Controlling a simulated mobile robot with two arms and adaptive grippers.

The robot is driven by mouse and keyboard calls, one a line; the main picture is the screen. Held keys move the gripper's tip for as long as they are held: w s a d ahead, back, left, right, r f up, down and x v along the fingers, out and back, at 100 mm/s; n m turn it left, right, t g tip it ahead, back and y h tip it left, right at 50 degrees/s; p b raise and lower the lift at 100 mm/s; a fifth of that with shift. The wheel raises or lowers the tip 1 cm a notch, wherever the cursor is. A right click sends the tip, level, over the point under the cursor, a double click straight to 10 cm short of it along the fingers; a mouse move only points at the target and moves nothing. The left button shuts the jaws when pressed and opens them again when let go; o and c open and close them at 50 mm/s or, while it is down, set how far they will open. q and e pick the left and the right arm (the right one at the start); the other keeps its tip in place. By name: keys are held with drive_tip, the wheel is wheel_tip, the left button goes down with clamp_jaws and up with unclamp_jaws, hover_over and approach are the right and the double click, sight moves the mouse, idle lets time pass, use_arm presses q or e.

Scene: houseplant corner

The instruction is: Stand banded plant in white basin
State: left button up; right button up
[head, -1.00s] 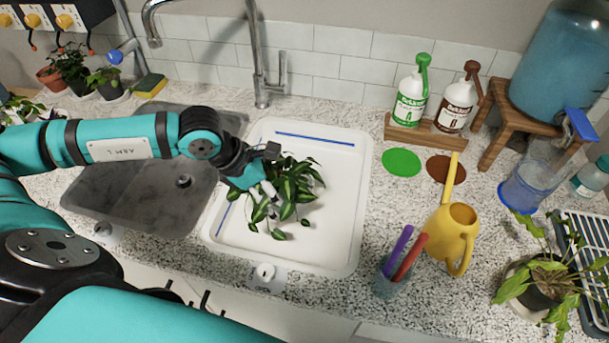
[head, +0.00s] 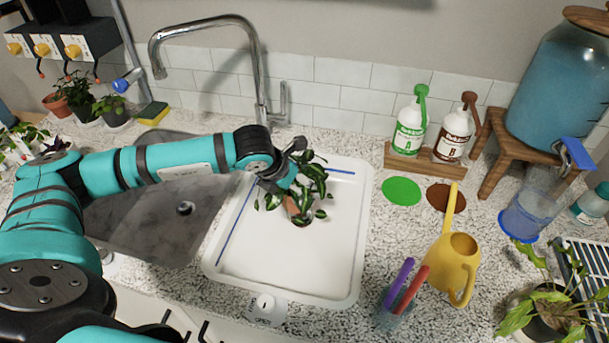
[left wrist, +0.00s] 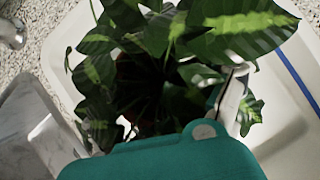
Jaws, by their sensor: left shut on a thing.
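The leafy green plant (head: 312,178) is at my left gripper (head: 287,186), over the back middle of the white basin (head: 345,262). Part of its terracotta pot (head: 292,206) shows below the leaves. My left gripper is shut on the plant's pot; leaves hide much of the grip. I cannot tell whether the pot touches the basin floor, and no band is clear. In the left wrist view, variegated leaves (left wrist: 235,32) fill the top around a dark centre, with the teal gripper below. My right gripper is not in view.
A grey sink (head: 150,222) lies left of the basin, with a tall faucet (head: 262,85) behind. A yellow watering can (head: 453,262) and a pen cup (head: 394,312) stand to the right. Bottles A and B (head: 430,130) stand behind. The basin's front is clear.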

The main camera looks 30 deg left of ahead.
sight(304, 171)
use_arm(q)
drive_tip(key=w+p, duration=0.1)
drive_tip(key=w, duration=0.4)
drive_tip(key=shift+a+f, duration=0.1)
drive_tip(key=x, duration=0.1)
drive_tip(key=p+x, duration=0.1)
drive_tip(key=shift+s+a+f, duration=0.1)
drive_tip(key=shift+a+f, duration=0.05)
drive_tip(key=shift+f, duration=0.9)
drive_tip(key=o, duration=1.3)
drive_tip(key=shift+s, duration=0.1)
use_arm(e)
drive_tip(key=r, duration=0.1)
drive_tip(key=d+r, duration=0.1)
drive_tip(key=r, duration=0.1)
